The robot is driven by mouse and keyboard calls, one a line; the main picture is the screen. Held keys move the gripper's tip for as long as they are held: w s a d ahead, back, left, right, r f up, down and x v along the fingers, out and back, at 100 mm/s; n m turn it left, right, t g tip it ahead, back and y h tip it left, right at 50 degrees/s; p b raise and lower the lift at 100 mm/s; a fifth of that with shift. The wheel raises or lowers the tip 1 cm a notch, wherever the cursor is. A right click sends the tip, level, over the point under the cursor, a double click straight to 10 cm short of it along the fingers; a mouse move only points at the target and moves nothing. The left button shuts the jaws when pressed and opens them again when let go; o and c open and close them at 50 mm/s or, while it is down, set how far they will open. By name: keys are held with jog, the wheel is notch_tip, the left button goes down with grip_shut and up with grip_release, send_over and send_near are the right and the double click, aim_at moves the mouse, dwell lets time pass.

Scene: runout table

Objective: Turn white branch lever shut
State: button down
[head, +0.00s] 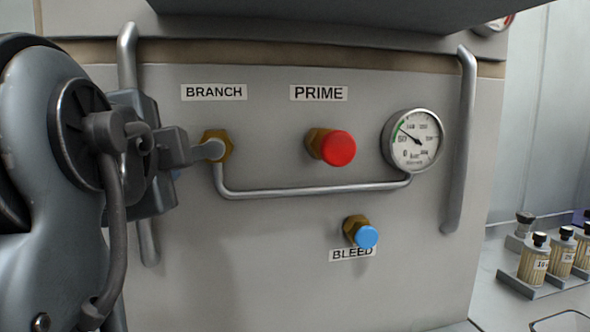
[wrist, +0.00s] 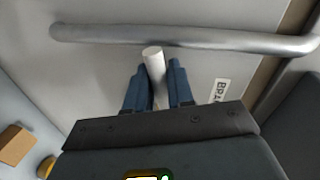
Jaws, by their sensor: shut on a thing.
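The white branch lever (wrist: 154,66) stands between the two blue fingers of my gripper (wrist: 156,84) in the wrist view, and the fingers are shut on it. In the head view my gripper (head: 178,148) is at the left, beside the brass branch valve (head: 217,137) under the BRANCH label (head: 213,92). A short pale grey end at the valve shows there, and the rest of the lever is hidden by my gripper. The lever seems to point left from the valve, toward my gripper.
A red PRIME knob (head: 337,149), a gauge (head: 413,141) and a blue BLEED knob (head: 367,237) are to the right. A thin pipe (head: 310,190) runs below the valve. Upright grab bars flank the panel; the left one (head: 128,60) is close behind my gripper.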

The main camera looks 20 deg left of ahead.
jog(key=shift+r+m+y, duration=0.3)
jog(key=shift+r+m, duration=0.2)
jog(key=shift+m, duration=0.3)
jog(key=c, duration=1.1)
grip_release()
jog(key=shift+b+v, duration=0.5)
jog(key=shift+v, duration=3.45)
